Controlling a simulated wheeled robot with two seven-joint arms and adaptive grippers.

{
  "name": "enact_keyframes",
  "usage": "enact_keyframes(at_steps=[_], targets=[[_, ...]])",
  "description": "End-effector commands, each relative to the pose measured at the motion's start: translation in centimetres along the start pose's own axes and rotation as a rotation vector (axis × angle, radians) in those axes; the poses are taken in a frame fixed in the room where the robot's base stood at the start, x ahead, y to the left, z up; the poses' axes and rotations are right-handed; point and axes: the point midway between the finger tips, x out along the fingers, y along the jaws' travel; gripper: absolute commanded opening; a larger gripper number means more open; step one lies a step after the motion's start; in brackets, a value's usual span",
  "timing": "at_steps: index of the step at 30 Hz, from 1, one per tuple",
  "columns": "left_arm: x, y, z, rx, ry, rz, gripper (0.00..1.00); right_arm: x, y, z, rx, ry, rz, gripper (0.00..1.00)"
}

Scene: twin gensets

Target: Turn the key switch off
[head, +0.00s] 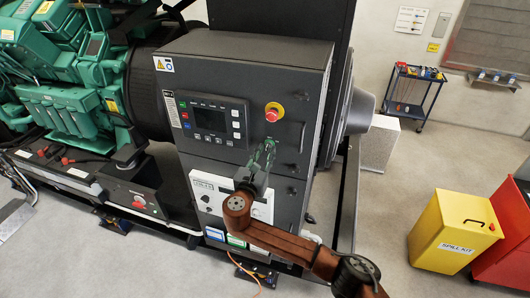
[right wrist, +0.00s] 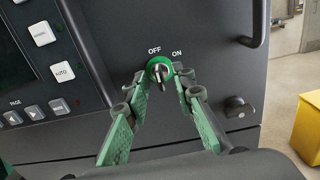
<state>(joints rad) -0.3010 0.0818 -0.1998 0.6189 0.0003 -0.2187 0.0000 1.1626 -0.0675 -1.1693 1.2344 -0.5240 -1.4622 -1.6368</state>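The key switch (right wrist: 159,69) shows in the right wrist view as a green ring with a silver key on the dark panel, between the printed words OFF and ON. The key's grip points roughly downward in that view; I cannot tell for certain which position it is set to. My right gripper (right wrist: 159,84) is open, its green-padded fingers on either side of the key with gaps visible. In the head view the right gripper (head: 267,146) is at the control cabinet (head: 285,70), below the red emergency stop, and hides the key switch. My left gripper is not in view.
A red emergency stop button (head: 273,111) on a yellow ring sits just above the right gripper. A display panel (head: 211,119) with buttons is to its left. A door handle (right wrist: 254,24) juts out at the right. A yellow spill kit bin (head: 455,232) stands farther right.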

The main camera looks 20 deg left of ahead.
Motion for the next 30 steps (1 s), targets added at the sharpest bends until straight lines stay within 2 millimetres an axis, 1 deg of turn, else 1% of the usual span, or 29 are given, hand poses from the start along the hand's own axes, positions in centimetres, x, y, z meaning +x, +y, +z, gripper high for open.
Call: enact_keyframes(at_steps=[5, 12, 18, 21, 24, 30], targets=[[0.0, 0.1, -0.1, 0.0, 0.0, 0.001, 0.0, -2.1, 0.2, -0.1, 0.002, 0.001, 0.005, 0.23], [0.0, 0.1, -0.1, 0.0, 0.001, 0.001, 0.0, -7.1, 0.1, -0.1, 0.002, 0.002, 0.004, 0.23], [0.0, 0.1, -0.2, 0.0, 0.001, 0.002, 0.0, -10.4, 0.2, -0.1, 0.0, 0.001, 0.003, 0.23], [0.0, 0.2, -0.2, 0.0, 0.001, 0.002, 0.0, -11.3, 0.1, 0.0, 0.001, 0.001, 0.002, 0.23], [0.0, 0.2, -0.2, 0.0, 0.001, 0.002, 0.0, -11.8, 0.1, 0.0, 0.0, 0.0, 0.001, 0.23], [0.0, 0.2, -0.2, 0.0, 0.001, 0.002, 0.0, -11.9, 0.1, 0.0, 0.0, 0.0, 0.0, 0.23]])
